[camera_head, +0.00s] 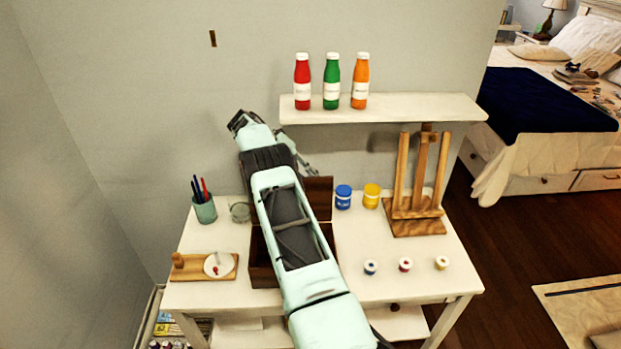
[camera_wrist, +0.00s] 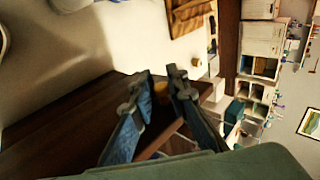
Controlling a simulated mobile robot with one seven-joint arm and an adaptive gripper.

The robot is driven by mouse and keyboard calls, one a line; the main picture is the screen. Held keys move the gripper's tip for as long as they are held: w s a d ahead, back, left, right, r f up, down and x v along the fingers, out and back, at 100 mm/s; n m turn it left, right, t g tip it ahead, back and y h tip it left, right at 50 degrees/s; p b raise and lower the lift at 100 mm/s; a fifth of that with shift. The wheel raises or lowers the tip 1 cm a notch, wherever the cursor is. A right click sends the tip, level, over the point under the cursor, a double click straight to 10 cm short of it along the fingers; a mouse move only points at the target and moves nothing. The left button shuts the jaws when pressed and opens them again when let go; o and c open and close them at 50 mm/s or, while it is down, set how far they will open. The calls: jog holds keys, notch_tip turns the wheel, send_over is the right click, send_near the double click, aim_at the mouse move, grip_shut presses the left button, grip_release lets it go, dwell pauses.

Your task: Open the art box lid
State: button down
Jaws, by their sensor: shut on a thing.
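The art box (camera_head: 262,272) is a dark brown wooden box on the white table, largely hidden behind my arm in the head view. Its lid (camera_head: 319,198) stands raised at the back of the box, its right part showing beside my arm. My gripper (camera_head: 306,166) is at the lid's upper edge, partly hidden by my arm. In the wrist view the two fingers of my gripper (camera_wrist: 158,84) lie on either side of the dark wooden lid (camera_wrist: 85,112) and are shut on it. The contact itself is partly hidden.
A shelf (camera_head: 400,107) with three bottles is above the table. Blue (camera_head: 343,198) and yellow (camera_head: 371,196) paint jars and an easel (camera_head: 416,205) stand right of the lid. A brush cup (camera_head: 204,208) and a palette board (camera_head: 195,267) are at left. The table's front right holds small pots (camera_head: 405,265).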

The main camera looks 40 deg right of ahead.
dwell(0.3)
jog(key=c, duration=1.9)
grip_release()
jog(key=shift+c, duration=0.2)
